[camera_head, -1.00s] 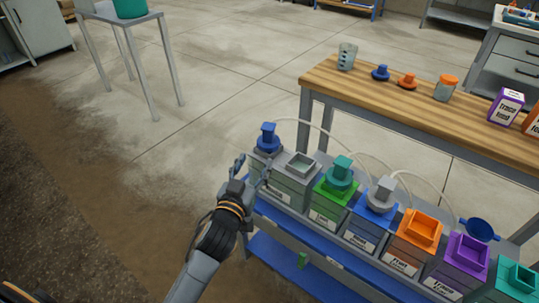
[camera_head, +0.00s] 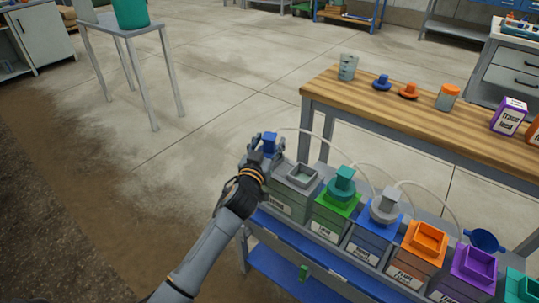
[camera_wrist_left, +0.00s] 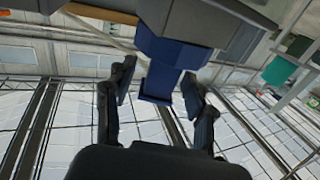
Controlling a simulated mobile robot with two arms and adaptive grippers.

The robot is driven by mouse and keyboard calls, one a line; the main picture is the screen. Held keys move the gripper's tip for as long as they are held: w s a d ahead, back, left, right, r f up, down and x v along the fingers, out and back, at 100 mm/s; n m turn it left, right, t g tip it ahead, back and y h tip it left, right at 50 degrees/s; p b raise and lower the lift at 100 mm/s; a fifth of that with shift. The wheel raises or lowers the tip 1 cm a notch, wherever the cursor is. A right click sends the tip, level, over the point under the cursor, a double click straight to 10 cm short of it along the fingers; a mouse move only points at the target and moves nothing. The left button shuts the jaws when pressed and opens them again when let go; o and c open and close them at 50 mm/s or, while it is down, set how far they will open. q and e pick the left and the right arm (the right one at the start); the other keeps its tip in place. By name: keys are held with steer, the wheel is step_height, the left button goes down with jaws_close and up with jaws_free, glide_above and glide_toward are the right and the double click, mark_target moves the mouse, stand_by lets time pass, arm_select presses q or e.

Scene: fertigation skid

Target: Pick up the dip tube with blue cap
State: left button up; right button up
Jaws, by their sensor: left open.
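The dip tube with blue cap (camera_head: 270,141) stands at the left end of the row of tanks, with a pale hose running off to the right. Its tube below the cap is hidden. My left gripper (camera_head: 260,155) is at the cap, open, and covers part of it. In the left wrist view the blue cap (camera_wrist_left: 157,82) shows between the two fingers of my left gripper (camera_wrist_left: 156,76), with a visible gap at least on the left side. I cannot tell whether the right finger touches it. My right gripper is not in view.
Right of it stand a grey open tank (camera_head: 297,185), a green tank (camera_head: 335,205) with a green cap, and a blue tank (camera_head: 372,235) with a grey cap. Orange and purple tanks follow. A wooden bench (camera_head: 425,118) with small items stands behind.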

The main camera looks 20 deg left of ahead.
arm_select(q)
steer(key=shift+w, duration=0.5)
jaws_close()
steer(key=shift+r, duration=0.1)
